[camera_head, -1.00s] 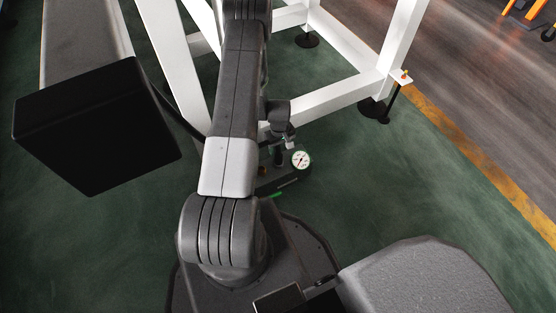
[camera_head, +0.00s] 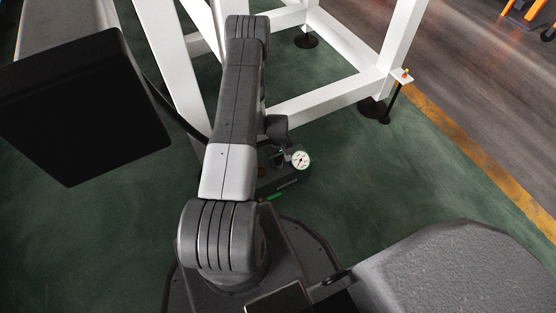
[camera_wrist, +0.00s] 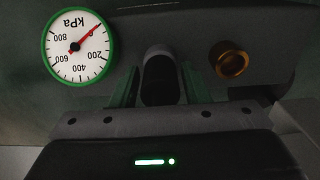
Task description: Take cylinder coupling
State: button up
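A dark, round-topped cylindrical piece (camera_wrist: 160,80), which I take to be the cylinder coupling, stands in the middle of the wrist view. The fingers of my gripper (camera_wrist: 158,92) lie on either side of it, apart from each other. The view is too dark to tell whether they touch it. In the head view my gripper (camera_head: 282,155) is low at the dark device, just left of the gauge, and the arm hides part of it.
A round green-rimmed pressure gauge (camera_wrist: 78,46) is close on the left in the wrist view, and a brass ring fitting (camera_wrist: 232,60) is on the right. White rack legs (camera_head: 330,100) stand behind the device. Green floor (camera_head: 400,180) is free to the right.

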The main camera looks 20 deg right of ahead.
jog(key=c, duration=0.7)
jog(key=shift+r, duration=0.1)
